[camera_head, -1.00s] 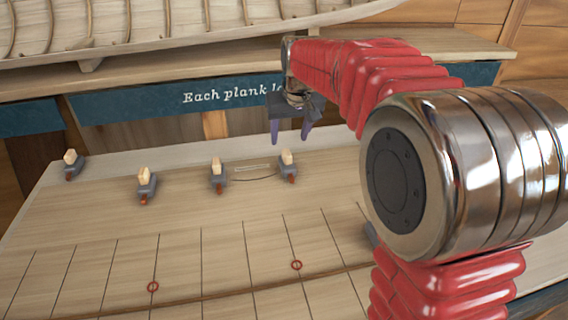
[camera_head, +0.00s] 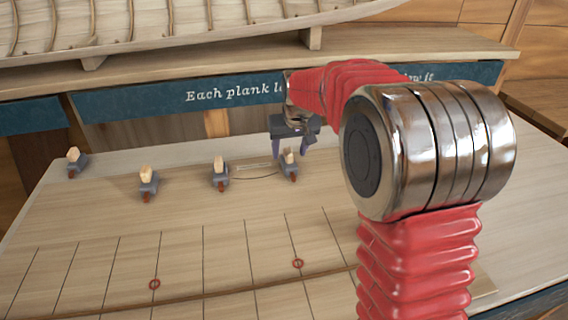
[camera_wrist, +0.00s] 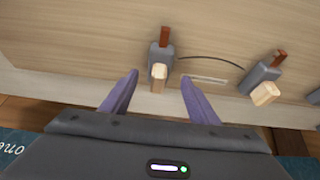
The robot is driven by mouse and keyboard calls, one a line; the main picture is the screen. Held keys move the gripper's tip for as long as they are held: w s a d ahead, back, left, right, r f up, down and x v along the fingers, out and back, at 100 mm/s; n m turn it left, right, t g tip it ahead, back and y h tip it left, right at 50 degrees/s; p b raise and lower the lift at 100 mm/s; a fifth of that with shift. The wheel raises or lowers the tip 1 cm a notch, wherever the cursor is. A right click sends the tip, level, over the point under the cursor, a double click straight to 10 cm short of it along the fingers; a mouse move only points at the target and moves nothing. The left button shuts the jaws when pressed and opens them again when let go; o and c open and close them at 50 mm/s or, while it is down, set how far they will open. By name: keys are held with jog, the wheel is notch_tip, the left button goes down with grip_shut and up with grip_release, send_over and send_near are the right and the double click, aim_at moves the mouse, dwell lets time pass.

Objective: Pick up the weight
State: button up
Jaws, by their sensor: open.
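Several alike weights, grey blocks with a pale wooden top and a red-brown tip, stand in a row on the pale wooden board. My gripper (camera_head: 290,154) is open and empty, pointing down at the rightmost weight (camera_head: 291,174). In the wrist view this weight (camera_wrist: 154,59) lies just beyond and between the fingertips of my gripper (camera_wrist: 160,76), with its wooden top toward me. The fingers do not visibly touch it. The other weights are to the left in the head view: the nearest neighbour (camera_head: 220,179), a middle one (camera_head: 148,188) and the far-left one (camera_head: 77,166).
A thin dark curved line (camera_head: 256,177) and a small pale label strip (camera_head: 254,167) lie between the two right weights. The board (camera_head: 110,240) has ruled lines and red rings in front. A blue lettered panel (camera_head: 150,100) and a ribbed hull (camera_head: 200,18) stand behind.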

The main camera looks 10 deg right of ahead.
aim_at(290, 153)
jog(key=shift+f, duration=0.1)
jog(key=shift+x, duration=2.5)
jog(key=shift+d, duration=0.1)
jog(key=shift+c, duration=0.6)
grip_shut()
jog(key=shift+w, duration=0.1)
